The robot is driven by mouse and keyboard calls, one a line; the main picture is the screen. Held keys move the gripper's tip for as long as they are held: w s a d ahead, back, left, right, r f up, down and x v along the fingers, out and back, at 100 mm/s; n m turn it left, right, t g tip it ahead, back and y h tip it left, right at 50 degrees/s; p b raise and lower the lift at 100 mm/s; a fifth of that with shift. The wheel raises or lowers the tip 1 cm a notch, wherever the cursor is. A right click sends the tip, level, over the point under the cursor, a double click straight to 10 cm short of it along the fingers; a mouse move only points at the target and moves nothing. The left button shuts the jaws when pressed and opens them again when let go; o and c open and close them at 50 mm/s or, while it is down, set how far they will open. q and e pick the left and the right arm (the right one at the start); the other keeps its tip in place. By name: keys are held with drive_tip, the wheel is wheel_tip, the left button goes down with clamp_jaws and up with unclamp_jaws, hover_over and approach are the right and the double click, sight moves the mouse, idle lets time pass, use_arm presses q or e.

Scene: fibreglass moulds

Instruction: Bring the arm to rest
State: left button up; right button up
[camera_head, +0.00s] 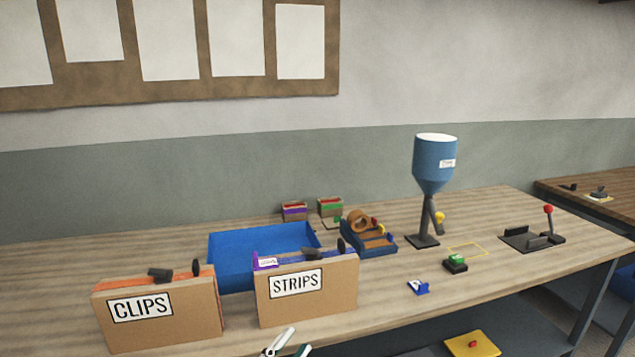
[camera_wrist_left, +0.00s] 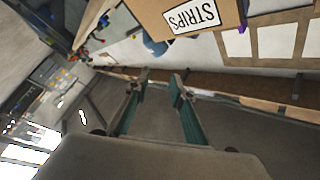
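My left gripper (camera_head: 287,343) shows at the bottom edge of the head view, in front of the table's front edge and below the STRIPS box (camera_head: 306,292). In the left wrist view my left gripper (camera_wrist_left: 159,80) has its two green-sided fingers apart, with nothing between them. The STRIPS box also shows in the left wrist view (camera_wrist_left: 165,8), beyond the fingertips and apart from them. Most of my left arm is hidden below the head view. My right gripper shows in neither view.
The table (camera_head: 380,290) also bears a CLIPS box (camera_head: 165,315), a blue tray (camera_head: 225,240), a tape dispenser (camera_head: 370,238), a blue hopper (camera_head: 434,165) on a stand, a green button (camera_head: 456,261) and a red-knobbed lever (camera_head: 548,212). A yellow item (camera_head: 472,345) lies lower, in front.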

use_arm(q)
drive_tip(key=s+a+f+n+g+y, duration=0.2)
drive_tip(key=s+a+f+n+y, duration=0.1)
drive_tip(key=f, duration=0.6)
drive_tip(key=s+a+f+n+g+y, duration=0.2)
drive_tip(key=s+a+f+n, duration=0.3)
drive_tip(key=f, duration=0.5)
drive_tip(key=s+a+f+n+g+y, duration=0.2)
drive_tip(key=s+a+f+n+y, duration=0.1)
drive_tip(key=s+a+f, duration=0.4)
wheel_tip(320, 180, down, 4)
drive_tip(key=shift+s+r+n+g+y, duration=0.3)
drive_tip(key=shift+s+n, duration=0.1)
drive_tip(key=shift+s, duration=0.45)
